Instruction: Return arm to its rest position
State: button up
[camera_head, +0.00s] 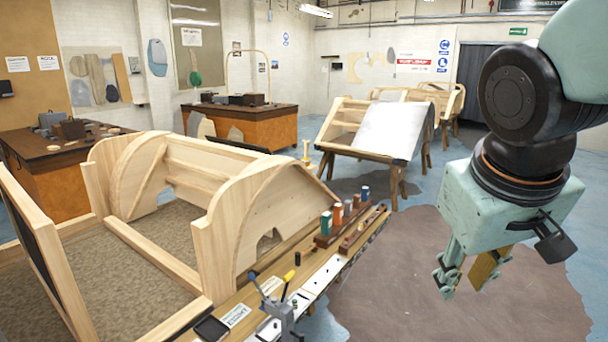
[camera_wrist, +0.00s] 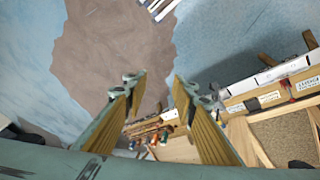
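My gripper (camera_head: 468,275) hangs at the right of the head view, over the brown floor patch and clear of the bench. Its pale green body and jointed fingers point down. In the wrist view, the two fingers (camera_wrist: 160,90) with yellowish ribbed pads stand well apart, with nothing between them. My arm's dark joint and pale green link show above it at the right edge of the head view.
A wooden bodyframe (camera_head: 240,215) fills the left front. Its bench ledge (camera_head: 330,268) carries a toggle clamp (camera_head: 275,312) and several coloured-handled tools (camera_head: 338,218). Another frame with a pale panel (camera_head: 385,128) stands behind. Floor under my gripper is open.

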jog(key=s+a+f+y+b, duration=0.1)
jog(key=s+a, duration=0.1)
jog(key=s, duration=0.6)
jog(key=s+a+f+m+b, duration=0.1)
jog(key=s+a+b, duration=0.1)
jog(key=s, duration=0.5)
jog(key=shift+s+a+y, duration=0.3)
jog(key=shift+s+y, duration=0.05)
jog(key=shift+y, duration=0.05)
jog(key=shift+o, duration=0.5)
jog(key=shift+f, duration=0.1)
dwell(0.8)
